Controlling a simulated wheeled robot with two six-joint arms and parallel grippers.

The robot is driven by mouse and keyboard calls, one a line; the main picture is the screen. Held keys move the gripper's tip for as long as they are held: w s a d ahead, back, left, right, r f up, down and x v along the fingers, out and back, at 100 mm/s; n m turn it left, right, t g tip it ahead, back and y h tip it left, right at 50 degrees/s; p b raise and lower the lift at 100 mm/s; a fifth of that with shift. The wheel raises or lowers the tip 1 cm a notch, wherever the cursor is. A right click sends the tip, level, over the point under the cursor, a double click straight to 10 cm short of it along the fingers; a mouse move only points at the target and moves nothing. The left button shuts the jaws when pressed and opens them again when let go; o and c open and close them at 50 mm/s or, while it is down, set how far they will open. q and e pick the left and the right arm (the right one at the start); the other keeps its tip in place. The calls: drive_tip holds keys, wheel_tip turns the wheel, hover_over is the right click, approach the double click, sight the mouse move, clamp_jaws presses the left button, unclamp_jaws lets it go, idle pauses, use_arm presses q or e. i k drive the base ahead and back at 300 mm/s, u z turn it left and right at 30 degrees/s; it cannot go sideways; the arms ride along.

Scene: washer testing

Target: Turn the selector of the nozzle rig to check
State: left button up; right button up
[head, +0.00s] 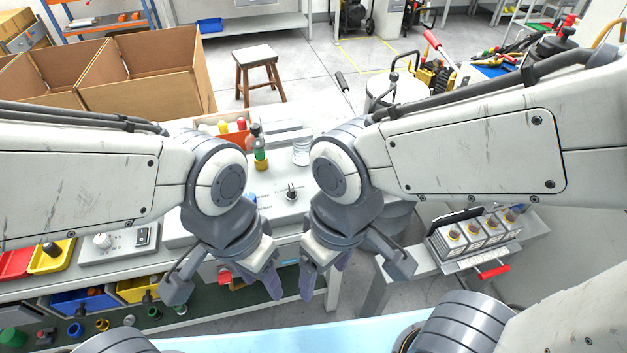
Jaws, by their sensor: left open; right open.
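The nozzle rig (268,207) is a light grey box on the bench between my two arms. A small dark selector knob (291,192) stands on its top face, with small printed labels around it that are too small to read. Which label the knob points at cannot be told. My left gripper (225,286) is open and empty, in front of the rig and to the left of the knob. My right gripper (355,275) is open and empty, in front and to the right. Neither touches the knob. My arms hide both sides of the rig.
A control panel (118,243) with a white knob lies to the left. A rack of capped containers (480,236) stands at the right. Cardboard boxes (150,75) are at the back left.

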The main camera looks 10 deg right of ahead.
sight(292, 193)
drive_tip(key=u, duration=0.45)
drive_tip(key=k, duration=0.55)
drive_tip(key=u, duration=0.6)
drive_tip(key=i, duration=0.9)
drive_tip(key=z, duration=0.85)
